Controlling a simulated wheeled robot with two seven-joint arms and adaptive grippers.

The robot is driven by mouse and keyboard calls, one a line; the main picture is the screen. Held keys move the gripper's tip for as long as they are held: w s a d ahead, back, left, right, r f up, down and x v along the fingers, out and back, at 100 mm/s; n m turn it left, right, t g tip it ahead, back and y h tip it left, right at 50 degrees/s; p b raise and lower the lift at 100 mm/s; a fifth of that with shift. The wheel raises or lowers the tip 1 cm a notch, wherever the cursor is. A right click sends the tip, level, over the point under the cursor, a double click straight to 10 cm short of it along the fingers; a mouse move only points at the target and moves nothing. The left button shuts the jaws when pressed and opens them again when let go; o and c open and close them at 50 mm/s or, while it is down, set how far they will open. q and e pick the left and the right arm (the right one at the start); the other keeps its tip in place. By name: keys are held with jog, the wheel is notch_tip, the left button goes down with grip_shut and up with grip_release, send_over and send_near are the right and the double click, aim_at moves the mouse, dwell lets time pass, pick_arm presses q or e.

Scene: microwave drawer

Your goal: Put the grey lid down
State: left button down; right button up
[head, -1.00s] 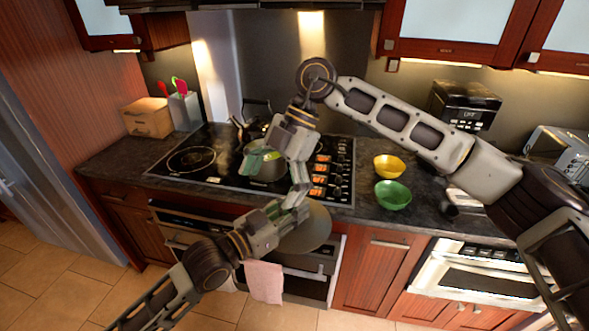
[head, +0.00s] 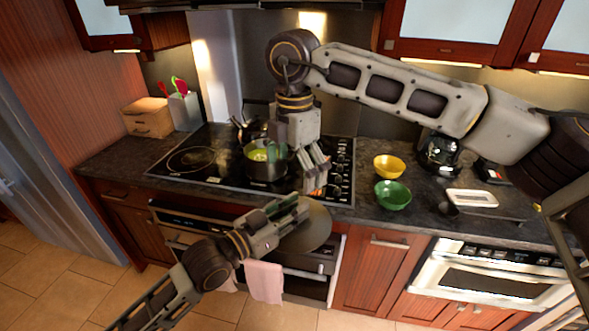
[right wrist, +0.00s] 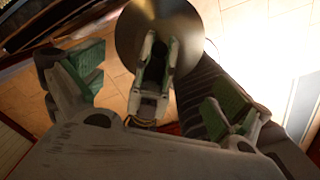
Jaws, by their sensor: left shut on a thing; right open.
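The grey lid (head: 318,228) is a round disc held in front of the stove's edge, above floor level. My left gripper (head: 296,210) is shut on it. In the right wrist view the lid (right wrist: 190,25) is at the top, with the left gripper (right wrist: 157,60) overlapping it. My right gripper (head: 318,178) is open above the right part of the stove, just above and behind the left gripper. Its spread green-padded fingers (right wrist: 150,95) show nothing between them except the left gripper beyond. The pot (head: 265,170) stands uncovered on the stove with yellow-green contents.
The black cooktop (head: 190,160) has free room left of the pot. A yellow bowl (head: 389,166) and a green bowl (head: 393,195) stand on the counter to the right, with a white dish (head: 472,198) farther right. A pink towel (head: 264,281) hangs on the oven front.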

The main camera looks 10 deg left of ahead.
jog(key=shift+f, duration=0.15)
jog(key=shift+f, duration=5.85)
jog(key=c, duration=1.4)
jog(key=o, duration=1.4)
jog(key=shift+r, duration=0.15)
notch_tip(320, 180, up, 12)
